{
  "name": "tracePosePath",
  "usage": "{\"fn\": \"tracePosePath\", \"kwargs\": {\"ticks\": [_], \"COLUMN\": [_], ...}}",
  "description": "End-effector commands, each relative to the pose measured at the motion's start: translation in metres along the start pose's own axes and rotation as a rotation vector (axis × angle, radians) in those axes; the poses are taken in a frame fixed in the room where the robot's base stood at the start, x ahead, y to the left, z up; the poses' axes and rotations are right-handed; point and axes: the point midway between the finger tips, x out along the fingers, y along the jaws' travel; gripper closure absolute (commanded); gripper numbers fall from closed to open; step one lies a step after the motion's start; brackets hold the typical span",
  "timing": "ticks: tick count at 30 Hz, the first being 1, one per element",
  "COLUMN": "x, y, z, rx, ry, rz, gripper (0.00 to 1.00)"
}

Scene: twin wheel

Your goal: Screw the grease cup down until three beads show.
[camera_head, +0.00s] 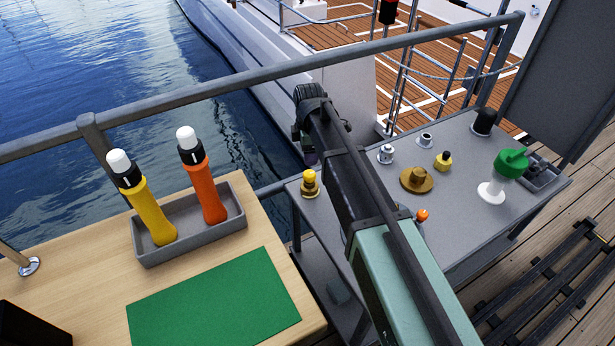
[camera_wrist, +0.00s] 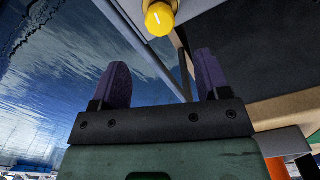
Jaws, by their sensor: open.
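A yellow-capped brass fitting (camera_head: 310,184), which looks like the grease cup, stands upright at the left corner of the grey table. A yellow knob with a pale line on it (camera_wrist: 160,18) shows at the top of the wrist view, beyond my fingertips; it appears to be the same cap. My gripper (camera_wrist: 160,72) is open and empty, its two dark purple fingers apart and not touching the knob. In the head view my arm hides most of the gripper. No beads can be made out.
The grey table (camera_head: 465,235) also holds a brass dome (camera_head: 417,180), a yellow-and-black knob (camera_head: 443,161), an orange piece (camera_head: 422,215) and a green-topped white stand (camera_head: 493,190). A rail (camera_head: 240,78) runs behind. A tray (camera_head: 192,236) with two bottles stands at left.

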Motion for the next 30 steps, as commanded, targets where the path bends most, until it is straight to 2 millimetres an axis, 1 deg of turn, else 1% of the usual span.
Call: {"fn": "tracePosePath", "kwargs": {"ticks": [1, 6, 9, 12, 15, 22, 23, 30], "x": [0.017, 0.057, 0.08, 0.095, 0.1, 0.097, 0.097, 0.097], "y": [0.0, 0.0, 0.0, 0.0, 0.0, 0.0, 0.0, 0.0], "z": [0.0, 0.0, 0.0, 0.0, 0.0, 0.0, 0.0, 0.0], "rx": [0.001, 0.002, 0.002, 0.002, 0.002, 0.003, 0.003, 0.003], "ry": [0.0, 0.0, 0.0, 0.0, 0.0, 0.0, 0.0, 0.0], "rz": [0.0, 0.0, 0.0, 0.0, 0.0, 0.0, 0.0, 0.0], "gripper": [0.31, 0.31, 0.31, 0.31, 0.31, 0.31, 0.34, 0.7]}}
